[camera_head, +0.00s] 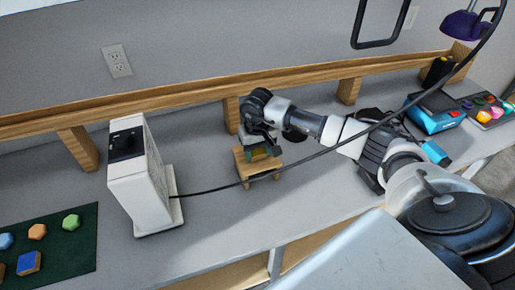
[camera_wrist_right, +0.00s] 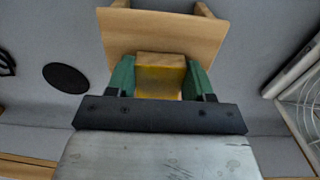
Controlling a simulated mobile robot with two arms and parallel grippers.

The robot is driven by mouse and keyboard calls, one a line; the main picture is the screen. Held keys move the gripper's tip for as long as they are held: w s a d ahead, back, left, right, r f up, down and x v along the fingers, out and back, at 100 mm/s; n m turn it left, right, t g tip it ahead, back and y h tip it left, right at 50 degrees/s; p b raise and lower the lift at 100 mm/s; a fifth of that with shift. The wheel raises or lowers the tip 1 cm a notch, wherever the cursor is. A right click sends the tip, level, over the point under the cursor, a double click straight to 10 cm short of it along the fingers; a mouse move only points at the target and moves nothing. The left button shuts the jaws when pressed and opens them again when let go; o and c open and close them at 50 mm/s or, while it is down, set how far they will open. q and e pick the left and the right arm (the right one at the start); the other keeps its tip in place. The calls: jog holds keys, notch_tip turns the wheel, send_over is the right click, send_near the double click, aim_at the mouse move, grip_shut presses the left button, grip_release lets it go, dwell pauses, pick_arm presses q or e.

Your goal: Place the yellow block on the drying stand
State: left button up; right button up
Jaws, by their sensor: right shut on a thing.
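My right gripper (camera_head: 259,148) is over the small wooden drying stand (camera_head: 244,170) in the head view. The stand's light wooden top also shows in the wrist view (camera_wrist_right: 163,30). In the wrist view the green fingers of my right gripper (camera_wrist_right: 160,82) are shut on the yellow block (camera_wrist_right: 158,78), one on each side. The block is over the edge region of the stand's top; I cannot tell whether it touches it. In the head view the block is mostly hidden by the gripper. My left gripper is not in view.
A white box-shaped device (camera_head: 139,178) stands left of the stand, with a black cable running from it across the stand. A dark green mat (camera_head: 75,252) holds several coloured blocks. A blue device (camera_head: 433,117) is at right. A wooden rail (camera_head: 190,93) runs behind.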

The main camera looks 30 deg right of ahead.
aim_at(257, 152)
jog(key=shift+f+b, duration=0.2)
jog(key=shift+b, duration=0.1)
jog(key=o, duration=0.9)
jog(key=shift+r, duration=0.1)
jog(key=shift+r+p, duration=0.15)
jog(key=shift+p, duration=0.15)
notch_tip(257, 152, up, 12)
jog(key=b, duration=0.2)
jog(key=shift+b, duration=0.35)
